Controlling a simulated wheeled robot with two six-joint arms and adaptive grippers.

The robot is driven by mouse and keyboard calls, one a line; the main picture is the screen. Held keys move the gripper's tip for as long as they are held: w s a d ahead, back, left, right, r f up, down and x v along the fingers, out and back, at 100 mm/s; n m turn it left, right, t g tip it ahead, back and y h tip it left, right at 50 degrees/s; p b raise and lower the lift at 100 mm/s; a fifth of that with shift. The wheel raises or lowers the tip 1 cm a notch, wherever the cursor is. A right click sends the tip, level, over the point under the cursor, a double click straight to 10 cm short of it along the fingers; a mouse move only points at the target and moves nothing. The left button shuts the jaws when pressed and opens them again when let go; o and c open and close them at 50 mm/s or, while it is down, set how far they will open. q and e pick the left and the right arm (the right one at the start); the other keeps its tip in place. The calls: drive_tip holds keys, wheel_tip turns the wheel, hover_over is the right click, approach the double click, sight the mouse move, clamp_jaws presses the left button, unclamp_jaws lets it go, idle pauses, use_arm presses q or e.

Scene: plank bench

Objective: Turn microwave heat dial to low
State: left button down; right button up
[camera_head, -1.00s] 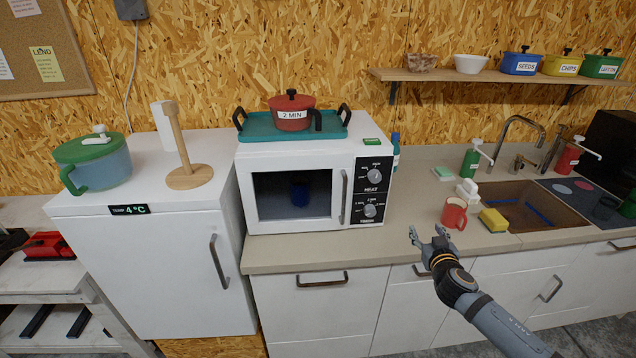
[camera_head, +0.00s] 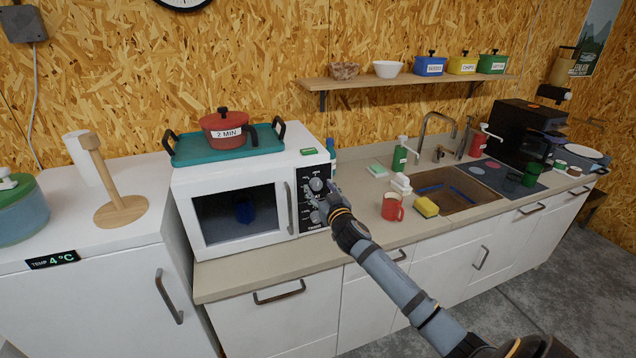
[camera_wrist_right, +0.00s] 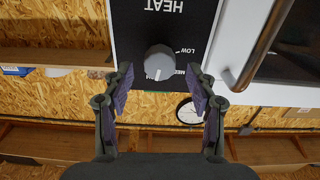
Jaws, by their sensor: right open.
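The white microwave (camera_head: 182,205) stands on the counter with its door closed and a dark control panel at its right side. The grey heat dial (camera_head: 316,184) is the upper knob, above the timer dial (camera_head: 315,216). In the right wrist view, which is upside down, the heat dial (camera_wrist_right: 158,60) shows its pointer mark toward the picture's bottom, off the LOW label (camera_wrist_right: 184,50). My right gripper (camera_wrist_right: 158,78) is open, its fingers apart on either side of the dial, with no visible contact. In the head view, my right gripper (camera_head: 324,200) partly covers the panel. My left gripper is not shown.
A teal tray (camera_head: 190,152) with a red pot (camera_head: 224,122) sits on the microwave. The door handle (camera_head: 289,208) is close beside the panel. A red mug (camera_head: 391,206) and yellow sponge (camera_head: 426,207) stand to the right, before the sink (camera_head: 450,200).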

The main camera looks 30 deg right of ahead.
drive_tip(key=shift+w+d, duration=0.15)
drive_tip(key=shift+w, duration=0.55)
drive_tip(key=c, duration=1.2)
drive_tip(key=shift+o, duration=0.2)
